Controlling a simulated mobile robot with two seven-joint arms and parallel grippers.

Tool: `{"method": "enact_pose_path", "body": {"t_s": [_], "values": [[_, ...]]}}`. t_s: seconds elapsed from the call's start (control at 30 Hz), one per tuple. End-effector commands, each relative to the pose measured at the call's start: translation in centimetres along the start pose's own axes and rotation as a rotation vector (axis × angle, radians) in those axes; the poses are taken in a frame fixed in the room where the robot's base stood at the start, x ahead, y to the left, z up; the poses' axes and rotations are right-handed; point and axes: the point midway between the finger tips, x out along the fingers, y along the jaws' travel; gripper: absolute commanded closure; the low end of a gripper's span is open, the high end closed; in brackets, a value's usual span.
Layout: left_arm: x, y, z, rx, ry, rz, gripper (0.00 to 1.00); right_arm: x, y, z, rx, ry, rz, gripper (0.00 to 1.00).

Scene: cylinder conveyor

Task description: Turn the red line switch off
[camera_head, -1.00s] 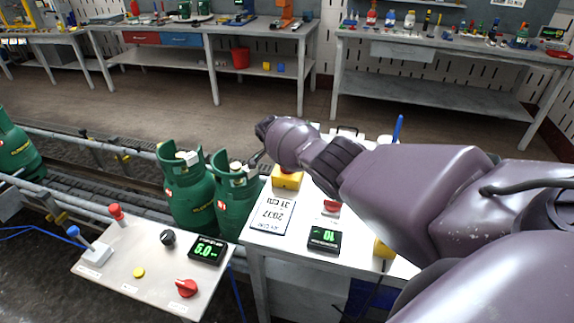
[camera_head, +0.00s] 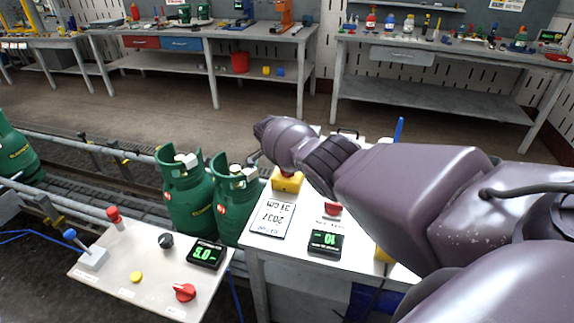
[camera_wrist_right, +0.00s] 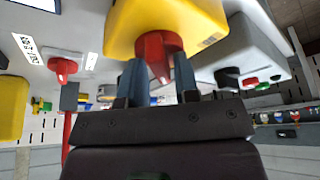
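A yellow switch box (camera_head: 287,183) stands on the white table near the green gas cylinders. In the right wrist view, its red knob (camera_wrist_right: 158,52) sticks out of the yellow box (camera_wrist_right: 190,15). My right gripper (camera_wrist_right: 160,75) has its two fingers on either side of the knob's tapered grip, with a gap between them; I cannot tell whether they touch it. In the head view, my right wrist is over the box, and the fingertips and most of the knob are hidden. My left gripper is out of view.
A control panel (camera_head: 128,252) at the lower left carries a red rotary knob (camera_head: 184,292), a display and levers. Green cylinders (camera_head: 186,195) stand on the conveyor (camera_head: 105,178) beside the table. A display (camera_head: 326,243) and another red knob (camera_head: 332,209) are close to my right arm.

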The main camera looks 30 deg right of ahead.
Motion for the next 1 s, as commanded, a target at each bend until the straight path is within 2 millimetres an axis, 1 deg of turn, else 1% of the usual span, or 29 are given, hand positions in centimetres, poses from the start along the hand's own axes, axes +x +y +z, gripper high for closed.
{"method": "enact_pose_path", "body": {"t_s": [0.03, 0.07, 0.33, 0.47, 0.63, 0.8, 0.9, 1.0], "values": [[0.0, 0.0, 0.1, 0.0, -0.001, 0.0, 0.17, 0.0, 0.0, 0.0, 0.0, 0.0, 0.0, 0.63], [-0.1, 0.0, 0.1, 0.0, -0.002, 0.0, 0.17, 0.0, 0.0, 0.0, 0.0, 0.0, -0.001, 0.6], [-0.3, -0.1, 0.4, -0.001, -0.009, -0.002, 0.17, -0.1, -0.1, -0.1, -0.001, 0.001, -0.003, 0.6], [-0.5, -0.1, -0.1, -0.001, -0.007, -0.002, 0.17, -0.9, -0.1, -0.1, -0.001, 0.001, -0.004, 0.6], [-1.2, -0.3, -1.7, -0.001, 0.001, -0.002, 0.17, -3.4, -0.1, -0.2, -0.001, 0.001, -0.006, 0.6], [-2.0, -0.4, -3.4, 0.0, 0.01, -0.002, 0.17, -6.5, -0.1, -0.2, -0.001, 0.0, -0.006, 0.6], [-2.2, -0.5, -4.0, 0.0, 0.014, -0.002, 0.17, -8.1, -0.1, -0.1, -0.001, 0.0, -0.004, 0.6], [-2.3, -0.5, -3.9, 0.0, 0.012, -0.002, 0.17, -9.3, -0.1, 0.0, -0.001, 0.0, -0.003, 0.6]]}}
